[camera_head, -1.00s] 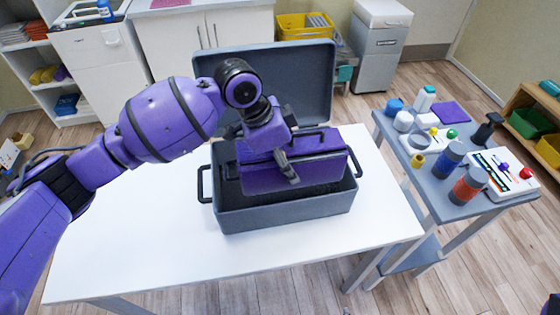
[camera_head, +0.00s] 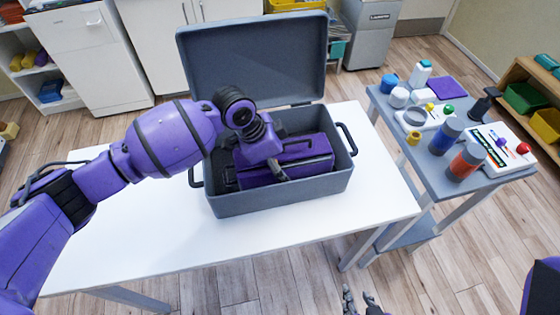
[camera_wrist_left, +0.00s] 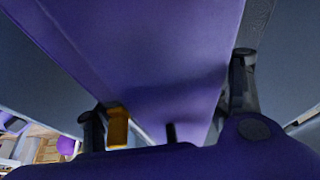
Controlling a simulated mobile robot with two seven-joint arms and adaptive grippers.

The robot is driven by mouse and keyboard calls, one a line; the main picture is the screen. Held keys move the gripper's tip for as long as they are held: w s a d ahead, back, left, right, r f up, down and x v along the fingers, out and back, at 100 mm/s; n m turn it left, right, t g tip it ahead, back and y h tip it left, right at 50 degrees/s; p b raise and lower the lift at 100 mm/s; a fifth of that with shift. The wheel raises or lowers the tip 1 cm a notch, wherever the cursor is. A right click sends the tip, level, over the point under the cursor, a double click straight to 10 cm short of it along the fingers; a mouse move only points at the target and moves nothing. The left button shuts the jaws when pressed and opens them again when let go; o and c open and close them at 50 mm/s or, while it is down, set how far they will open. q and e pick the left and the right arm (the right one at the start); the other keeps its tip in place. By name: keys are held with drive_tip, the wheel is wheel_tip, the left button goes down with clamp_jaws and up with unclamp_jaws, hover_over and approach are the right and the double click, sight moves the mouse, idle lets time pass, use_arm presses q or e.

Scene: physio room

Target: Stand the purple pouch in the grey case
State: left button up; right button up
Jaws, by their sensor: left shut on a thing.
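The grey case (camera_head: 285,198) stands on the white table with its lid (camera_head: 255,60) raised at the back. The purple pouch (camera_head: 312,158) is inside the case, upright and long side across, with its top near the rim. My left gripper (camera_head: 279,166) reaches in from above and is shut on the pouch's top part. In the left wrist view the pouch (camera_wrist_left: 150,50) fills the middle between the two fingers (camera_wrist_left: 170,100). The pouch's underside is hidden, so I cannot tell whether it touches the case floor. My right gripper (camera_head: 360,299) is low at the bottom edge, fingers apart and empty.
The white table (camera_head: 150,230) is bare around the case. To the right, a grey side table (camera_head: 440,165) holds bottles, a purple cloth (camera_head: 449,88) and a white board with knobs (camera_head: 500,150). A case handle (camera_head: 347,138) sticks out at the right.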

use_arm(q)
drive_tip(key=shift+r, duration=0.1)
drive_tip(key=o, duration=1.4)
drive_tip(key=v, duration=1.2)
drive_tip(key=shift+p, duration=0.35)
